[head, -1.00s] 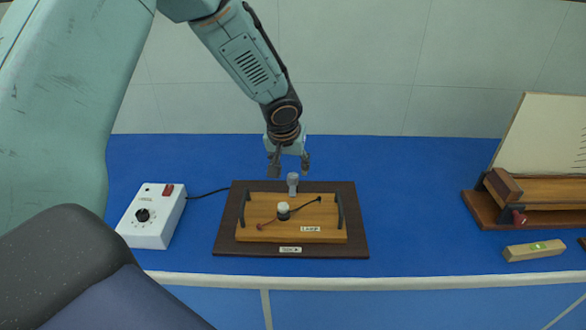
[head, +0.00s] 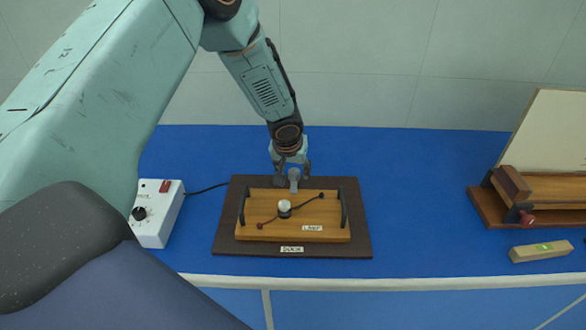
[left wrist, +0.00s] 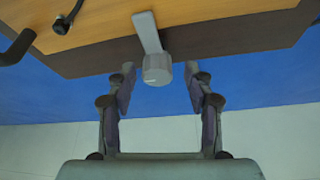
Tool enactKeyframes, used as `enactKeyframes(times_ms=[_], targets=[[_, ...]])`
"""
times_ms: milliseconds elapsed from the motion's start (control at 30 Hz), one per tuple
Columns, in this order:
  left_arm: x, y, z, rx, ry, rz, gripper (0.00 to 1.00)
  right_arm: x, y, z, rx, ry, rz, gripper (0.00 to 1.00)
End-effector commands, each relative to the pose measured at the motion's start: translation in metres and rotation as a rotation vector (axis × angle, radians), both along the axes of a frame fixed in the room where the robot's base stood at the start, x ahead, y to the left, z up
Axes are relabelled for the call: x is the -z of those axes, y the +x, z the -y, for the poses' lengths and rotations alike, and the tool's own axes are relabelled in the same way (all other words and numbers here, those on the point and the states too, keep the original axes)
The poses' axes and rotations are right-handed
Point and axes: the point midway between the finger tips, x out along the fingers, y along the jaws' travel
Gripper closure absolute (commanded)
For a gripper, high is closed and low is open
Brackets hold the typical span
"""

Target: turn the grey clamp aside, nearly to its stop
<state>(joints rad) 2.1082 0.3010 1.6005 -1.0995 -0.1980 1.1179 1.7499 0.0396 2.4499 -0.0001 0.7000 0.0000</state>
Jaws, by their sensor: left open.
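The grey clamp (head: 294,181) stands at the back edge of the wooden lamp board (head: 265,232), which sits on a dark base plate (head: 225,240). My left gripper (head: 291,172) is open and comes down from behind at the clamp. In the left wrist view its two fingers (left wrist: 159,85) stand on either side of the knob, with gaps visible on both sides. My right gripper is not in view.
A white control box (head: 157,225) with a black dial stands left, its cable running to the base plate. Two dark handles flank the board, with a white-topped knob (head: 284,206) between them. A wooden stand (head: 540,188) and a level (head: 541,251) lie right. Blue bench between is clear.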

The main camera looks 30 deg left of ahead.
Motion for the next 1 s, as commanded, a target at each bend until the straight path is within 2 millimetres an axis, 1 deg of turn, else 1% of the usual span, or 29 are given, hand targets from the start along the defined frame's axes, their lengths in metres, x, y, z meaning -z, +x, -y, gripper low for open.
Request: enactKeyframes(times_ms=[100, 367, 400, 1000], targets=[[0.0042, 0.0025, -0.0008, 0.0, 0.0, 0.0, 0.48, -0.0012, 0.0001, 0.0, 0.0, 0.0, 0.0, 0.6], [0.0054, 0.0042, -0.0021, -0.001, 0.0, 0.001, 0.48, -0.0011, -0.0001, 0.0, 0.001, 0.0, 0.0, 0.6], [0.0054, 0.0042, -0.0021, -0.001, 0.0, 0.001, 0.49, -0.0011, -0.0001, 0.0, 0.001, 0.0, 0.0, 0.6], [0.0047, 0.0041, -0.0017, 0.0, 0.0, 0.001, 1.0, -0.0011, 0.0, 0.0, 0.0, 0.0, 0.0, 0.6]])
